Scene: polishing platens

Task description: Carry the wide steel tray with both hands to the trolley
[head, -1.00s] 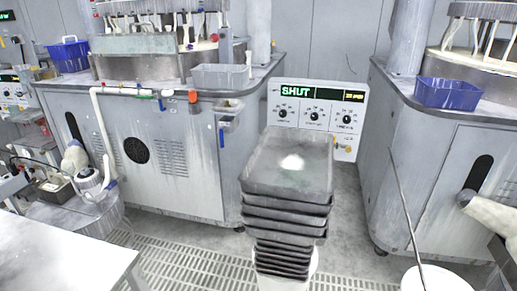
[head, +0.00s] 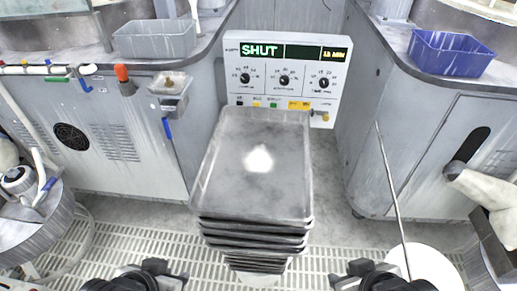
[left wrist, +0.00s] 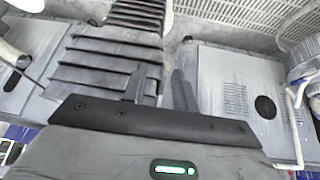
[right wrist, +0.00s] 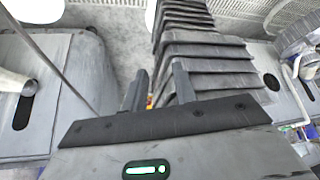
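The wide steel tray (head: 225,180) is grey and shallow, with a bright reflection on its bottom. It lies on top of a stack of similar trays (head: 255,243) in front of the control panel. My left gripper (head: 152,272) is at the lower left of the stack and my right gripper (head: 362,272) at the lower right. Both are apart from the tray. The left wrist view shows my left gripper's fingers (left wrist: 158,88) spread and empty. The right wrist view shows my right gripper's fingers (right wrist: 158,88) spread and empty. I cannot make out a trolley in these views.
A control panel (head: 290,60) reading SHUT stands behind the stack. Grey cabinets flank it, with a grey bin (head: 155,42) on the left and a blue bin (head: 450,55) on the right. A thin rod (head: 393,195) leans at a white bucket (head: 428,268). Floor grating lies left of the stack.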

